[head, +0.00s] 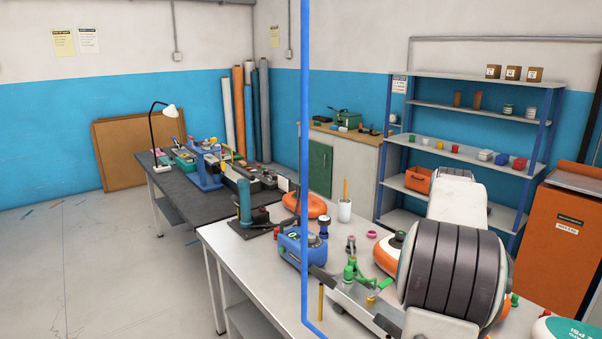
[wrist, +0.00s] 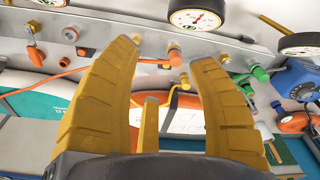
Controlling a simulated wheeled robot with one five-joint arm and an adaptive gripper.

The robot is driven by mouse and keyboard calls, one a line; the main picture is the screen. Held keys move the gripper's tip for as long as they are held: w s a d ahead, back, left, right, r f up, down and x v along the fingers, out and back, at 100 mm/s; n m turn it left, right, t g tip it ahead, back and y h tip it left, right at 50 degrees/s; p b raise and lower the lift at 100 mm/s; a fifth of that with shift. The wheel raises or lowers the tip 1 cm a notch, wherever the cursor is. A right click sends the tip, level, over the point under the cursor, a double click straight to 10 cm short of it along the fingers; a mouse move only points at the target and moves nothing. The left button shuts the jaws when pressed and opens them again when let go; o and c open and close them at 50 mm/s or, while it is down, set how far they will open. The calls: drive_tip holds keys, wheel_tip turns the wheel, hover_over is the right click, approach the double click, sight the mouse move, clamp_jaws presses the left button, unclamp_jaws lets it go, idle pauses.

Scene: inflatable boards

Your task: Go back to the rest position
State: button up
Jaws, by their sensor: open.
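My gripper (wrist: 167,50) shows in the wrist view as two ribbed yellow fingers, spread apart with a clear gap between the tips. I see nothing gripped between them. Beyond the fingertips runs a grey metal bar (wrist: 110,32) with orange, green and yellow fittings. An orange-red knob (wrist: 174,54) shows in the gap behind the tips; I cannot tell how far behind. I cannot make out my gripper in the head view.
A light workbench (head: 235,240) holds a blue pump-like unit (head: 292,246), a white pencil cup (head: 344,210) and green fittings (head: 350,270). A dark bench (head: 180,185) stands behind. Pressure gauges (wrist: 197,17) are close to the fingers. Open floor (head: 80,260) lies at left.

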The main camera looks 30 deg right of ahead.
drive_tip(key=w+a+r+n+t, duration=0.1)
drive_tip(key=w+a+n, duration=0.2)
drive_tip(key=a, duration=0.7)
drive_tip(key=w+a+r+n, duration=0.1)
drive_tip(key=w+a+n, duration=0.15)
drive_tip(key=a, duration=0.85)
drive_tip(key=s+a+f+n+t, duration=0.1)
drive_tip(key=s+a+f+n, duration=0.1)
drive_tip(key=a, duration=0.6)
drive_tip(key=s+a+f+n+t+y, duration=0.1)
drive_tip(key=s+a+f+n, duration=0.2)
drive_tip(key=s+a, duration=0.4)
drive_tip(key=shift+a+n, duration=0.55)
drive_tip(key=shift+f, duration=0.1)
